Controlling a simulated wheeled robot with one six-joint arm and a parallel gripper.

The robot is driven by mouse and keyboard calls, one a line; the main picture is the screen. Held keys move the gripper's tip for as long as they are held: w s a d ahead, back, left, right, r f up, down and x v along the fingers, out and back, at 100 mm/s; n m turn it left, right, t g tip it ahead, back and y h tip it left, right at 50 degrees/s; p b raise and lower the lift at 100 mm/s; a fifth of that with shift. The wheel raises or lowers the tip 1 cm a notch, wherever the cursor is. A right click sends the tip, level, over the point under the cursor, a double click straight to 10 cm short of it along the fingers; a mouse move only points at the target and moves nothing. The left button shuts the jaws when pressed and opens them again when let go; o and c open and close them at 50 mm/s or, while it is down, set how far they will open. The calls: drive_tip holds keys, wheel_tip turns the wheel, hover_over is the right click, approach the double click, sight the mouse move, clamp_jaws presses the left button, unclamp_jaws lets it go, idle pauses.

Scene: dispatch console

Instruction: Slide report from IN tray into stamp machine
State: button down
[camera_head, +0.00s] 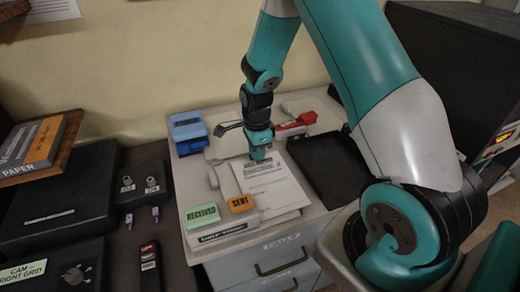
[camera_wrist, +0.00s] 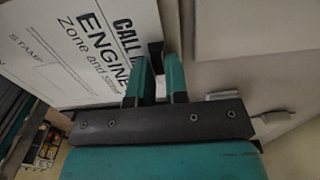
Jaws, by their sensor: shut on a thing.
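The report (camera_head: 278,192) is a white printed sheet, also large at the upper left of the wrist view (camera_wrist: 75,50), with "ENGINE" and "STAMP" on it. My gripper (camera_head: 259,157) is shut on the sheet's far edge; its teal fingers (camera_wrist: 155,72) meet at the edge by the heading. The report lies over or just above a low beige unit (camera_head: 222,238) with a dark label on its front; I cannot tell if they touch. This may be the stamp machine. A black, empty-looking tray (camera_head: 328,172) sits to the right; no IN label is readable.
A green RECEIVED block (camera_head: 202,216) and an orange SENT block (camera_head: 240,203) stand left of the report. A blue box (camera_head: 187,132) and a red-and-white item (camera_head: 296,124) are behind. A drawer cabinet (camera_head: 268,265) is below; black equipment (camera_head: 70,205) is left.

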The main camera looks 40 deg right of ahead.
sight(241, 162)
drive_tip(key=shift+w+a, duration=0.2)
drive_tip(key=shift+a, duration=0.45)
drive_tip(key=shift+w+a, duration=0.15)
drive_tip(key=shift+a, duration=0.5)
drive_tip(key=shift+a, duration=0.25)
drive_tip(key=shift+w+a, duration=0.2)
drive_tip(key=shift+a, duration=0.25)
drive_tip(key=shift+w+a+f, duration=0.1)
drive_tip(key=shift+a, duration=0.35)
idle(1.0)
drive_tip(key=shift+c, duration=2.4)
unclamp_jaws()
drive_tip(key=shift+r+p, duration=2.95)
drive_tip(key=shift+r, duration=0.6)
